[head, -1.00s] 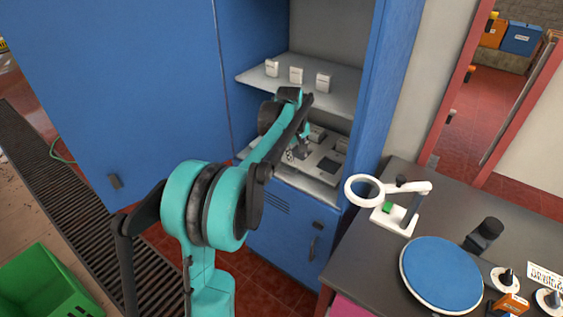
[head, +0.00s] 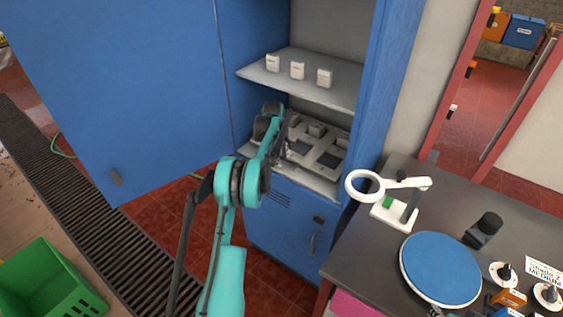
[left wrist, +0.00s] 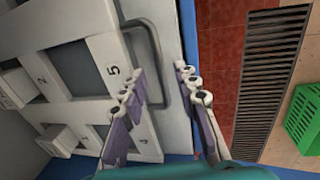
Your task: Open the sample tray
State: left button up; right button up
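The sample tray (head: 327,172) is a pale grey panel with dark square openings on the lower shelf of the blue cabinet. In the left wrist view the tray (left wrist: 98,47) shows the numbers 2, 4 and 5 and a grey loop handle (left wrist: 157,62) along its edge. My left gripper (head: 284,160) is at the tray's front left side. In the left wrist view its fingers (left wrist: 163,92) are apart, with the handle's bar showing between them; I cannot tell whether they touch it. The head view hides the handle behind my arm. My right gripper is not in view.
The large blue cabinet door (head: 120,90) stands open at the left. An upper shelf (head: 310,88) with several small white boxes is above the tray. A dark table (head: 365,255) with a ring magnifier (head: 390,190) and a blue round pad (head: 440,270) is at the right.

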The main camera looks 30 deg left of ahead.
pick_arm(q)
jog(key=shift+w+f, duration=0.1)
jog(key=shift+f, duration=0.4)
grip_shut()
jog(key=s+a+b, duration=0.1)
jog(key=s+a, duration=0.1)
jog(key=s, duration=3)
jog(key=shift+a+b, duration=0.25)
jog(key=shift+b, duration=0.15)
jog(key=shift+s, duration=0.1)
grip_release()
